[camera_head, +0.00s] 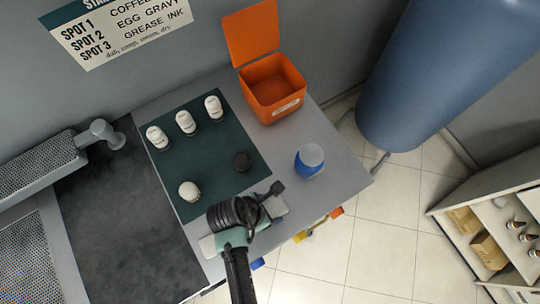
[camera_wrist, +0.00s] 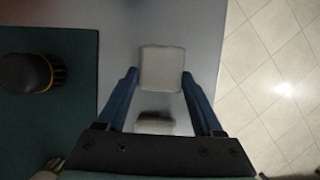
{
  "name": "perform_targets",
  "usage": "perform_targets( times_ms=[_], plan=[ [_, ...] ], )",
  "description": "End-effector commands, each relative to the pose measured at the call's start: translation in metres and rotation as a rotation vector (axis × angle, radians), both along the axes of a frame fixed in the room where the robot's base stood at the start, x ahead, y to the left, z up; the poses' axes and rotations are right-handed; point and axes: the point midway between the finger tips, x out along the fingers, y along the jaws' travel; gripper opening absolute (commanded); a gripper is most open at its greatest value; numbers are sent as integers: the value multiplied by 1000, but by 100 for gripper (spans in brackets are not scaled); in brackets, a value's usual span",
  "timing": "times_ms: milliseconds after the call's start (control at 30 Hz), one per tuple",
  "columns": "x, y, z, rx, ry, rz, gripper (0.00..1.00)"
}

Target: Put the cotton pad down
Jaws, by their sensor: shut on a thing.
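The cotton pad (camera_wrist: 162,68) is a whitish square with rounded corners. In the wrist view it sits between the tips of my gripper (camera_wrist: 161,78), which is shut on it, with one blue finger at each side. A second small whitish piece (camera_wrist: 155,122) shows nearer the palm; I cannot tell what it is. In the head view my gripper (camera_head: 268,197) is over the front edge of the table, right of the dark green mat (camera_head: 217,145). I cannot tell whether the pad touches the table.
Three white bottles (camera_head: 186,122), a pale brush (camera_head: 189,191) and a dark brush (camera_head: 241,161) stand on the mat. An open orange bin (camera_head: 274,88) is behind, and a blue jar (camera_head: 309,161) stands to the right. Grey tabletop (camera_head: 283,140) is clear between them.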

Motion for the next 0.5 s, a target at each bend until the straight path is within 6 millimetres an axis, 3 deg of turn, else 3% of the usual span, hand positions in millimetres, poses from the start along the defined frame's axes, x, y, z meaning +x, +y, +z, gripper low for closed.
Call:
perform_targets(
  times_ms=[33,67,200,500],
  plan=[
    [0,0,-2,0,0,0,16],
    [0,0,-1,0,0,0,74],
    [0,0,-1,0,0,0,98],
    [0,0,0,0,0,0,98]
  ],
)
